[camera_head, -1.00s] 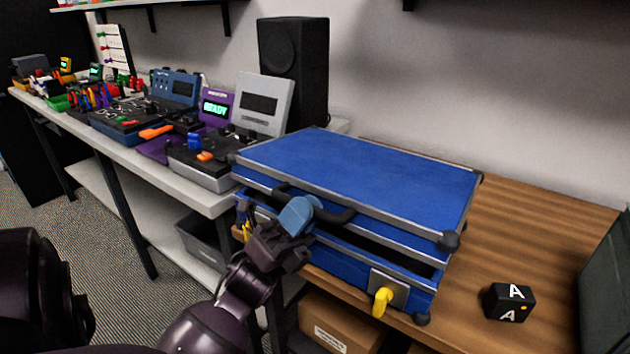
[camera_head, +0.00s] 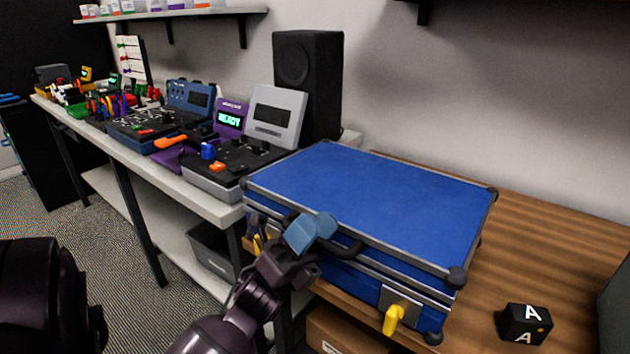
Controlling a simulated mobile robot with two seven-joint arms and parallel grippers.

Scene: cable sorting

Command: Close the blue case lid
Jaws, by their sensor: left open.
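The blue case (camera_head: 370,205) lies on the wooden table, with metal edging and dark corner caps. Its lid is down over the base, and no clear gap shows along the front; part of that front is hidden by my gripper. A dark handle (camera_head: 345,246) is on the front. My right gripper is not in view.
A black cube marked A (camera_head: 525,324) sits on the wooden table (camera_head: 545,255) right of the case. A bench (camera_head: 205,203) with several devices stands at left, and a black speaker (camera_head: 308,85) behind. A cardboard box is below the table.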

